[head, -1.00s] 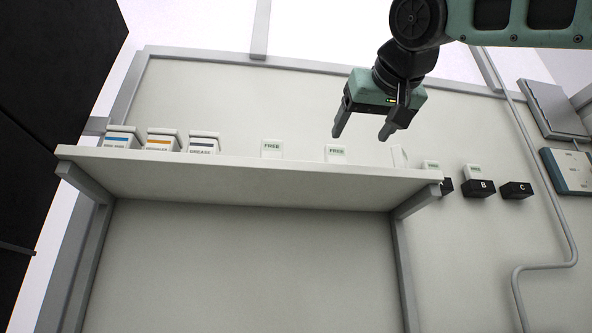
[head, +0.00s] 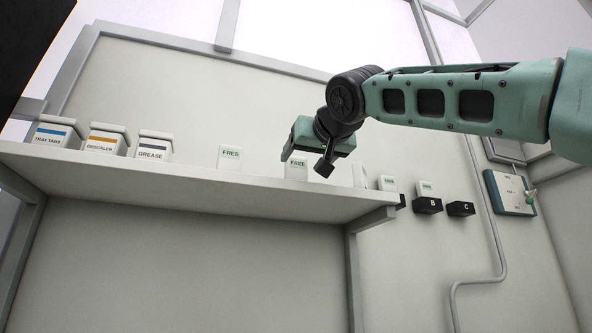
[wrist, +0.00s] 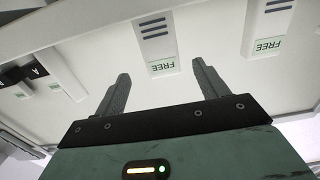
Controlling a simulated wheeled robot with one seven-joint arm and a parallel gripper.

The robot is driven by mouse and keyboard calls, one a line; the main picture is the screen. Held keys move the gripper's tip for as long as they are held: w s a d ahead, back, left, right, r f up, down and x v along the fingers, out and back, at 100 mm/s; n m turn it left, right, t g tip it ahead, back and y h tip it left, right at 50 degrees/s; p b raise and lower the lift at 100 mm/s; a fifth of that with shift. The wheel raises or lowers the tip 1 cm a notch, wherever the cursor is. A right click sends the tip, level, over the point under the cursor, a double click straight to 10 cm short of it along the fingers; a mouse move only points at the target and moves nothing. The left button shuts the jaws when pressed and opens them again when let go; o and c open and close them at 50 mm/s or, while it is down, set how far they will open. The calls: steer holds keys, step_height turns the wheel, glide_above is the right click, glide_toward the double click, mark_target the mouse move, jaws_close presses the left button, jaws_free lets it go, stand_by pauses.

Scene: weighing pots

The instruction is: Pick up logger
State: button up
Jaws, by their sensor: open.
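White loggers with green FREE labels show in several places. One (head: 230,158) stands on the shelf. Another (head: 296,170) stands to its right, partly behind my gripper. My gripper (head: 324,170) is open and empty above the shelf, near that second logger. In the wrist view, the second logger (wrist: 156,42) lies ahead, between the directions of the two fingers (wrist: 160,74), with no visible contact. The first logger (wrist: 268,28) is to the right there. Two more loggers, (head: 388,183) and (head: 425,189), sit at wall holders on the right.
The shelf (head: 200,186) also carries three labelled boxes, TRAY TAGS (head: 53,138), DESCALER (head: 103,145) and GREASE (head: 151,150), at left. A narrow white item (head: 359,175) stands near its right end. Black wall holders B (head: 428,205) and C (head: 461,209) and a wall panel (head: 510,193) are beyond.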

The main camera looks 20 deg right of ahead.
mark_target(298, 168)
steer(key=w+p, duration=0.3)
steer(key=w, duration=0.1)
steer(key=shift+a, duration=0.15)
steer(key=shift+w+f, duration=0.2)
steer(key=shift+w, duration=0.45)
steer(key=c, duration=1.1)
